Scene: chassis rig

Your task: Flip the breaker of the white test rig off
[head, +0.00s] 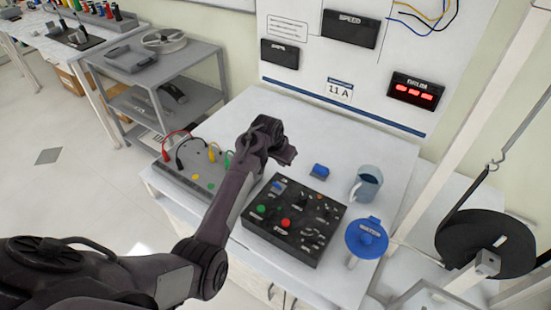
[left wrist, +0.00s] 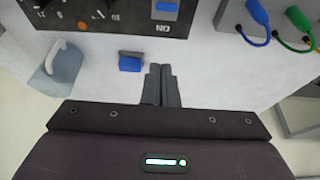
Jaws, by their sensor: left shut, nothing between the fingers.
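The white rig has a bench top (head: 345,150) and an upright back board (head: 310,75) with dark display boxes. A black control box (head: 294,218) on the bench carries a green button, a red button, knobs and small switches. A blue switch (head: 278,187) sits at its far left corner; the blue part (left wrist: 167,6) beside a label also shows in the left wrist view, partly cut off. Which control is the breaker I cannot tell for sure. My left gripper (head: 290,156) is shut and empty above the bench, behind the box and apart from it. Its fingers (left wrist: 161,80) show closed together.
A small blue block (head: 320,171) lies near the left gripper. A grey-blue mug (head: 368,184) and a blue round-topped item (head: 367,237) stand right of the box. A grey panel with coloured leads (head: 195,170) lies left, beside my arm. The bench's back strip is clear.

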